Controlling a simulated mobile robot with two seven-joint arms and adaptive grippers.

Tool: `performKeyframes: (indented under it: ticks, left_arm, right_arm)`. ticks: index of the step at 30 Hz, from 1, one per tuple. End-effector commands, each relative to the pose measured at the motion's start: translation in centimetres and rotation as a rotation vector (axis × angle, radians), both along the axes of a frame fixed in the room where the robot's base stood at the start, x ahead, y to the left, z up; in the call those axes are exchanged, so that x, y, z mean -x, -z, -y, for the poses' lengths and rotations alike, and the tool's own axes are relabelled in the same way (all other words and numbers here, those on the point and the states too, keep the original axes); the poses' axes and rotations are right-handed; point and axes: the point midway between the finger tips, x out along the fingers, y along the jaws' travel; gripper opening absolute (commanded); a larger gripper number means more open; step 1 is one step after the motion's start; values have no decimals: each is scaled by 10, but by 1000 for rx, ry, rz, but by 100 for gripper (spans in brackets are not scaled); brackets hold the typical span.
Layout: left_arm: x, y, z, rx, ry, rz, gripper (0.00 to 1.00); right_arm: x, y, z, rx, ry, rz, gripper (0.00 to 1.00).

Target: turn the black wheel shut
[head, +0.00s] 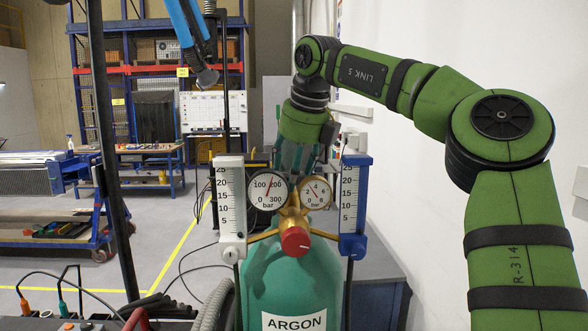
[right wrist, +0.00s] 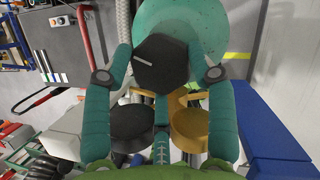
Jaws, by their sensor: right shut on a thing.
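The black wheel (right wrist: 160,62) shows in the right wrist view as a dark many-sided knob with a short white mark on its face. My right gripper (right wrist: 160,66) has its two teal fingers on opposite sides of the wheel, shut on it. In the head view my right gripper (head: 298,158) reaches down behind the two gauges, and the wheel is hidden there. The green argon cylinder (head: 292,275) stands below, with a brass regulator and a red knob (head: 295,240) facing me. My left gripper is not in view.
Two round gauges (head: 267,190) sit above the regulator, flanked by a white flowmeter (head: 231,210) and a blue-backed flowmeter (head: 354,207), close around my right gripper. A grey cabinet (head: 380,270) and white wall are at the right.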

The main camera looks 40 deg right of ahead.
Motion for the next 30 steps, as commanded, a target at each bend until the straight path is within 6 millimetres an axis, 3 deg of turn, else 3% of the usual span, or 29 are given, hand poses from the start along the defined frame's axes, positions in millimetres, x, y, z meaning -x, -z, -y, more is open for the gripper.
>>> performKeyframes:
  ticks: [30]
  left_arm:
    - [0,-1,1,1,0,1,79]
  right_arm:
    - [-6,-4,-4,-6,930,16,25]
